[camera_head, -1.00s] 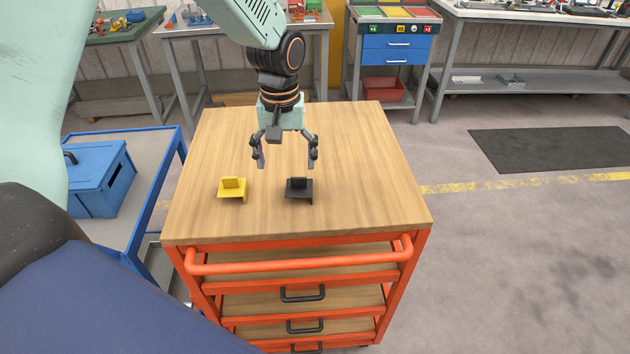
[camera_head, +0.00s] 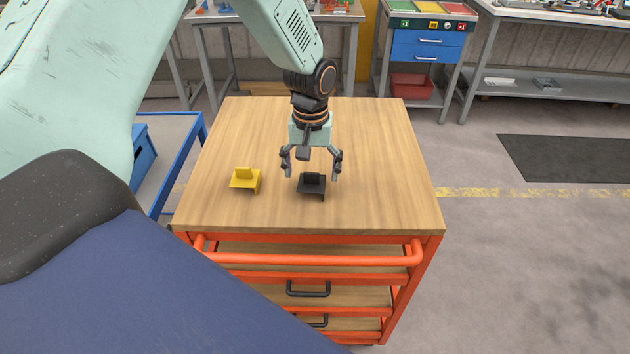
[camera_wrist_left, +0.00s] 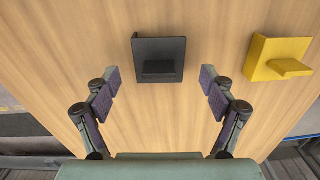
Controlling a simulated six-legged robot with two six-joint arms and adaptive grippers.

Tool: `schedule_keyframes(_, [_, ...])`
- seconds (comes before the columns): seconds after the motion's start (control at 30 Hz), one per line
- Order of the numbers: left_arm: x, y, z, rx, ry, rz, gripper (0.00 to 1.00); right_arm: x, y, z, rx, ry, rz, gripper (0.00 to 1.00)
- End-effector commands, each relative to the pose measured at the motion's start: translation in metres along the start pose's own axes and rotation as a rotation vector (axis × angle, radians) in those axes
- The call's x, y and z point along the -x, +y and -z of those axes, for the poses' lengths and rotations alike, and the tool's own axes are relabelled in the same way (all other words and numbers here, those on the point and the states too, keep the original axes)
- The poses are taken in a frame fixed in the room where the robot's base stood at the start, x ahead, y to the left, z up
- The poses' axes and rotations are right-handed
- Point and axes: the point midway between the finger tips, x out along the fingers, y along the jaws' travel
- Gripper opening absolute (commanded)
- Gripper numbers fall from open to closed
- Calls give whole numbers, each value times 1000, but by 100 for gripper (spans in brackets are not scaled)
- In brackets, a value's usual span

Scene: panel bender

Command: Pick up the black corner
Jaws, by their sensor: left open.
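The black corner (camera_head: 312,184) lies on the wooden top of the orange cart, in the middle of the head view. In the left wrist view the black corner (camera_wrist_left: 160,60) shows just beyond the fingertips, roughly centred between them. My left gripper (camera_head: 311,177) is open and empty, pointing down close above and behind the black corner. In the left wrist view its two fingers (camera_wrist_left: 161,85) are spread wide, with no contact seen. My right gripper is not in view.
A yellow corner (camera_head: 245,179) lies left of the black one on the cart's wooden top (camera_head: 385,160). The top is otherwise clear. A blue trolley (camera_head: 185,150) stands to the left. Workbenches (camera_head: 540,25) stand at the back.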

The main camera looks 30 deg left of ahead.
Motion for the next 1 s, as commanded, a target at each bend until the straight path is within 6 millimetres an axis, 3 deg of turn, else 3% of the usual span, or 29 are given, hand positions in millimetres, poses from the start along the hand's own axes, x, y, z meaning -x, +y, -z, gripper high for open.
schedule_keyframes(0.33, [-7, 3, 2, 0, 2, 0, 82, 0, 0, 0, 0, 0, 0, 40])
schedule_keyframes(1.0, [-7, 3, 1, 0, 1, 0, 25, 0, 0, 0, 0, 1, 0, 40])
